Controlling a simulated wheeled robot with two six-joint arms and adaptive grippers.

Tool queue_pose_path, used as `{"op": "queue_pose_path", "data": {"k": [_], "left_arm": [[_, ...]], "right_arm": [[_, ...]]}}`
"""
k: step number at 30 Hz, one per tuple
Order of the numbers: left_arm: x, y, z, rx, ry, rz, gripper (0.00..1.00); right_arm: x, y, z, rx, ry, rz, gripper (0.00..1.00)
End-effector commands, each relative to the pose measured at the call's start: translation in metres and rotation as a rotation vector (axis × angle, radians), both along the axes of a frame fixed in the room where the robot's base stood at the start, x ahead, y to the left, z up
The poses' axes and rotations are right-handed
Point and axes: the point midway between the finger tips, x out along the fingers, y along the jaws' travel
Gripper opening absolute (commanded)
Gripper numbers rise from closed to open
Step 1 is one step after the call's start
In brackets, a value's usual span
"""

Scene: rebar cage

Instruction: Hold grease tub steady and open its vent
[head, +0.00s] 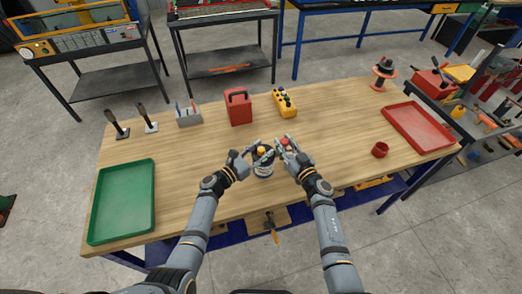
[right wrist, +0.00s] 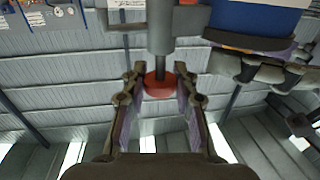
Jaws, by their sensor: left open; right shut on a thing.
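The grease tub (head: 263,170), dark with a pale label band, stands upright near the table's front middle. A small yellow-orange part (head: 261,150) shows at its top. My left gripper (head: 264,156) is open at the tub's upper part, with its fingers over and beside it; I cannot tell whether they touch. My right gripper (head: 286,144) is just right of the tub, shut on a red knob (head: 285,141). In the right wrist view, the red knob (right wrist: 158,84) sits between the fingers at the end of a grey stem (right wrist: 160,38). The stem's other end is not clear.
A green tray (head: 124,203) lies at left and a red tray (head: 420,127) at right, near a small red cup (head: 380,149). A red box (head: 238,107), a yellow control box (head: 284,103) and a grey tool holder (head: 188,116) stand behind. Bare tabletop lies between.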

Motion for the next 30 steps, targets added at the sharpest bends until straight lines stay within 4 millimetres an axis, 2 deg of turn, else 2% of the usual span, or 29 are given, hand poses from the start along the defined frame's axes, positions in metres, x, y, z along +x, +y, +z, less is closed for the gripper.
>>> {"op": "queue_pose_path", "data": {"k": [1, 9, 12, 17, 24, 30], "left_arm": [[-0.0001, 0.0002, 0.0, 0.0, 0.0, 0.0, 0.47], [-0.0003, 0.0004, -0.0001, 0.0, 0.0, 0.0, 0.1], [-0.0003, 0.0004, -0.0001, 0.0, 0.0, 0.0, 0.0], [0.001, 0.0007, -0.0001, 0.002, -0.002, -0.039, 0.0], [0.0022, 0.0007, -0.0004, 0.002, 0.0, -0.285, 0.0], [0.0011, 0.0003, -0.0001, 0.001, 0.001, -0.382, 0.0]], "right_arm": [[0.0, 0.0001, 0.0002, 0.0, 0.0, 0.0, 0.0], [0.0, 0.0001, 0.0002, 0.0, 0.0, 0.0, 0.0], [0.0, 0.0001, 0.0002, 0.0, 0.0, 0.0, 0.0], [0.0, 0.0001, 0.0002, 0.0, 0.0, 0.0, 0.0], [0.0, 0.0004, 0.0003, 0.0, -0.001, 0.001, 0.0], [-0.0001, 0.0006, 0.0004, 0.0, -0.001, 0.002, 0.0]]}}
